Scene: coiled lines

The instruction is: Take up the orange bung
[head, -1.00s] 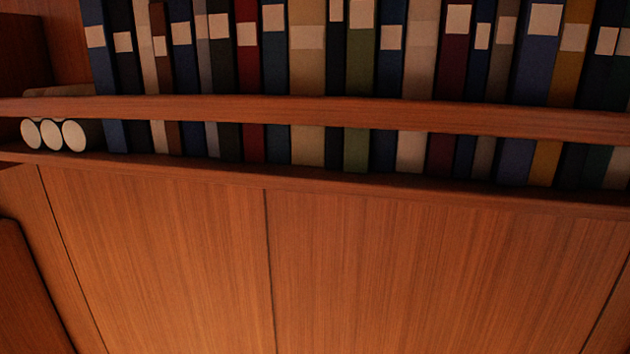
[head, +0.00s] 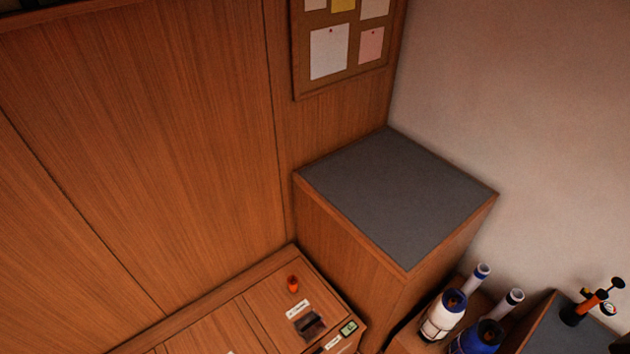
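A small orange bung (head: 293,284) stands on a wooden top low in the middle of the head view, close to the wood-panelled wall. It is small in the picture, and its shape is hard to make out. Neither of my grippers shows in the head view.
The wooden top (head: 265,296) also bears a dark item (head: 309,324) and pale labels. A taller cabinet with a grey top (head: 395,190) stands to its right. Beyond it are a white bottle (head: 440,318), a blue one (head: 478,340) and an orange pump (head: 588,304).

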